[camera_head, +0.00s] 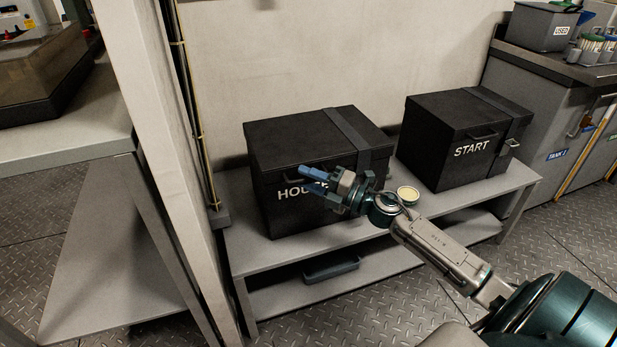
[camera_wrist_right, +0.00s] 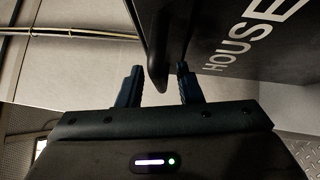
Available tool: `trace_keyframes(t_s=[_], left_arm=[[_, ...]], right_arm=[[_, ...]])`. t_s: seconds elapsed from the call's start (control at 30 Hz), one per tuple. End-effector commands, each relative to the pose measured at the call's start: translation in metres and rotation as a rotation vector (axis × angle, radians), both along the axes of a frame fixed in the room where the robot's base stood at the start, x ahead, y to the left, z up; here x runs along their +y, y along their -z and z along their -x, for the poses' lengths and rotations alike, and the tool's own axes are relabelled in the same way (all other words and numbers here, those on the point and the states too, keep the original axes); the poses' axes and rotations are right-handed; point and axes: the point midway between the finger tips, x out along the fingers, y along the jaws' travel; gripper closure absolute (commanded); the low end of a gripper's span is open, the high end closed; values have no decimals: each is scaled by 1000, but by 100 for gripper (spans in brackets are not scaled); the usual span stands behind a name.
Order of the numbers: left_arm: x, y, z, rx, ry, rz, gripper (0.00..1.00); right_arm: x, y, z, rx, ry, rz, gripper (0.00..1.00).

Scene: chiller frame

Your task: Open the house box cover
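The black house box (camera_head: 272,208) stands on the bench at the left, with white HOUSE lettering on its front. Its black cover (camera_head: 300,135) lies flat and shut, with a grey strap (camera_head: 347,128) across it. My right gripper (camera_head: 306,179) is at the box's front, just below the cover edge, its blue fingers partly hiding the lettering. In the right wrist view the fingers (camera_wrist_right: 156,70) are apart, with a dark bar-like part (camera_wrist_right: 157,76) of the box between them, likely the cover's handle. I cannot tell whether they touch it. My left gripper is out of view.
A black START box (camera_head: 445,150) stands to the right on the same bench (camera_head: 370,222). A small round tin (camera_head: 408,194) sits near my right wrist. A pale upright post (camera_head: 150,130) stands left of the bench. A dark tray (camera_head: 330,269) lies on the lower shelf.

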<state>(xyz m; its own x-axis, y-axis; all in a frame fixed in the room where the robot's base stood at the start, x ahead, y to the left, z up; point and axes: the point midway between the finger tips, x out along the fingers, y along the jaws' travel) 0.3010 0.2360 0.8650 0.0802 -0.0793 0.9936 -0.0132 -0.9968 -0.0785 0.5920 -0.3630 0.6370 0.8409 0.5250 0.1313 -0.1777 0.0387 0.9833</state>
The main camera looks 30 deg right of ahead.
Motion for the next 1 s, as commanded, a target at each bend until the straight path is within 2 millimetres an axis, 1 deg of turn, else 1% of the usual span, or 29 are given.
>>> trace_keyframes(t_s=[0.37, 0.5, 0.53, 1.0], left_arm=[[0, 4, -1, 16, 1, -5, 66], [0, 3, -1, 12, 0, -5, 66], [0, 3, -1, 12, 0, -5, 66], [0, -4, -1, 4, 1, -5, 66]], right_arm=[[1, 0, -2, 0, 0, 1, 68], [1, 0, -2, 0, 0, 1, 95], [1, 0, -2, 0, 0, 1, 100], [1, -3, -2, 6, 0, 0, 100]])
